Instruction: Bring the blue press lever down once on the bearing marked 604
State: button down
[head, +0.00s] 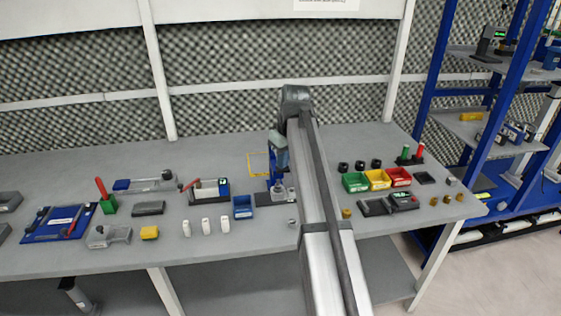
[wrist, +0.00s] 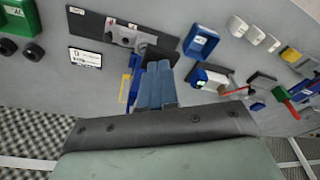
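My gripper (wrist: 157,82) points down over the table, its blue-grey fingers close together with no gap or held thing showing between them. In the head view my gripper (head: 279,150) is above a blue upright part (head: 274,178), which looks like the press, partly hidden by my arm. In the wrist view some blue (wrist: 133,64) shows just left of the fingers. A dark plate with small labels and a grey metal fixture (wrist: 122,36) lies beyond the fingertips. The press lever cannot be made out clearly. No bearing marked 604 can be read.
A blue bin (head: 243,207) and several white bottles stand left of the press. Green (head: 355,182), yellow (head: 377,179) and red (head: 399,176) bins stand right of my arm. A yellow outline (head: 252,164) marks the table behind. A white label card (wrist: 86,56) lies beside the dark plate.

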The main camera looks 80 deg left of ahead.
aim_at(283, 171)
jog(key=shift+f, duration=2.35)
jog(key=shift+r, duration=0.1)
jog(key=shift+r, duration=5.5)
